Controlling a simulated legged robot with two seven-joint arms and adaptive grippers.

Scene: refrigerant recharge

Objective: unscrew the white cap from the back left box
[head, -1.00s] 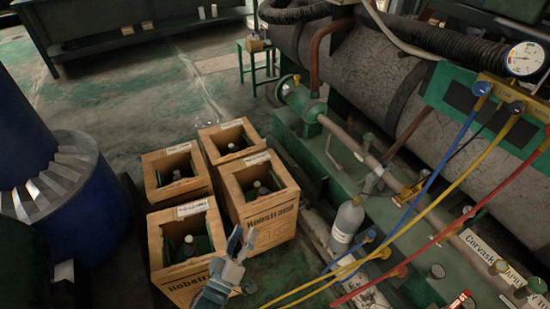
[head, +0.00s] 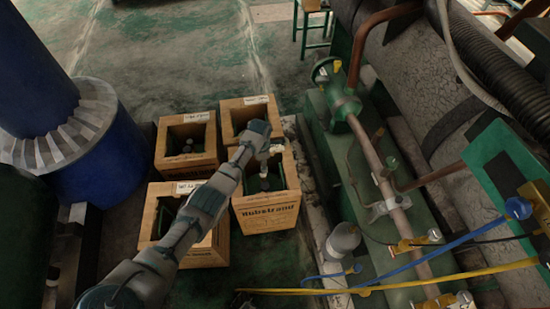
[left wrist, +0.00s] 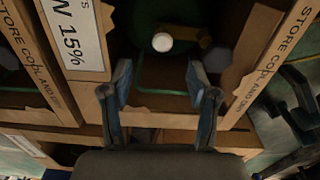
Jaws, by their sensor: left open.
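The back left box (head: 161,161) is an open wooden crate, with a dark bottle with a pale top (head: 187,146) inside. My left gripper (head: 268,152) reaches over the right-hand boxes, near the border of the back right box (head: 226,122) and the front right box (head: 266,216), to the right of the back left box. In the left wrist view my left gripper (left wrist: 162,85) is open and empty. A round white cap (left wrist: 162,42) shows ahead of its fingers, inside a labelled box; I cannot tell which box. My right gripper is not in view.
The front left box (head: 212,250) is partly hidden by my left arm. A grey cylinder (head: 343,240) and green machinery with pipes (head: 375,170) stand to the right. A large blue column base (head: 105,165) stands left. Floor behind the boxes is clear.

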